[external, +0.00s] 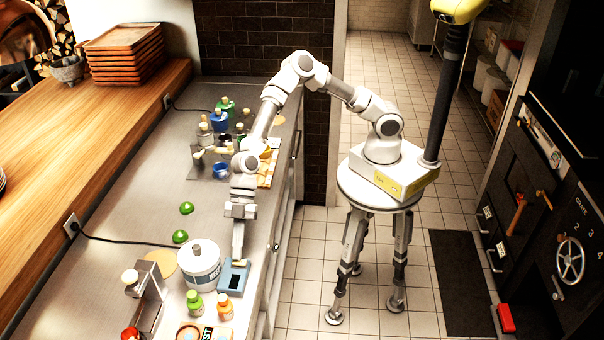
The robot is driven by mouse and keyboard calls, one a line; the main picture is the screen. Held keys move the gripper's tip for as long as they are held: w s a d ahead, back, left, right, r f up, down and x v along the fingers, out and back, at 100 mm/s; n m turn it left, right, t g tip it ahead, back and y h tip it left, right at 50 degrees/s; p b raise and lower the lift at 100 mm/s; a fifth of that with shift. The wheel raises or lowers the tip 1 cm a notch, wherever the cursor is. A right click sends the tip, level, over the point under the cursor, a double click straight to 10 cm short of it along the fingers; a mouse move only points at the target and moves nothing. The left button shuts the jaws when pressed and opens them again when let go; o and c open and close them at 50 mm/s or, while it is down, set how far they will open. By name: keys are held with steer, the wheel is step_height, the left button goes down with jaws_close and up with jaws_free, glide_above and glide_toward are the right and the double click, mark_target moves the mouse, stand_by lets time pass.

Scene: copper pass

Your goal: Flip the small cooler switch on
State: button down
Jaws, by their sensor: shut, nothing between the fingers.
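My gripper (238,256) is shut and empty, pointing down over the steel counter near its front edge. Its tips are at or just above the back of a small blue-grey box (223,285) with a dark top; I cannot tell if they touch. A white round tub (200,268) with a dark label stands just left of the box. A black cord runs from a wall outlet towards the tub. No switch can be made out at this size, and I cannot tell for sure which item is the small cooler.
Small green (195,305) and orange (225,308) bottles stand in front of the tub and box. A grey stand (149,295) is at left. Two green pieces lie behind the tub. Several bottles crowd the counter's far end. The counter's middle (135,200) is mostly clear.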

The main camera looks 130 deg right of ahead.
steer(key=shift+s+a+f+g, duration=0.3)
steer(key=shift+s+a+f, duration=0.25)
steer(key=shift+s, duration=0.2)
steer(key=shift+w+r, duration=0.1)
steer(key=shift+r, duration=0.45)
step_height(320, 180, up, 4)
steer(key=shift+w+d+f+p, duration=0.1)
steer(key=shift+w+p, duration=0.05)
steer(key=shift+p, duration=1)
steer(key=v, duration=1)
steer(key=shift+s+a+n+t+h+b, duration=0.45)
steer(key=shift+s+n+t+h+b, duration=0.2)
steer(key=shift+t+b, duration=0.25)
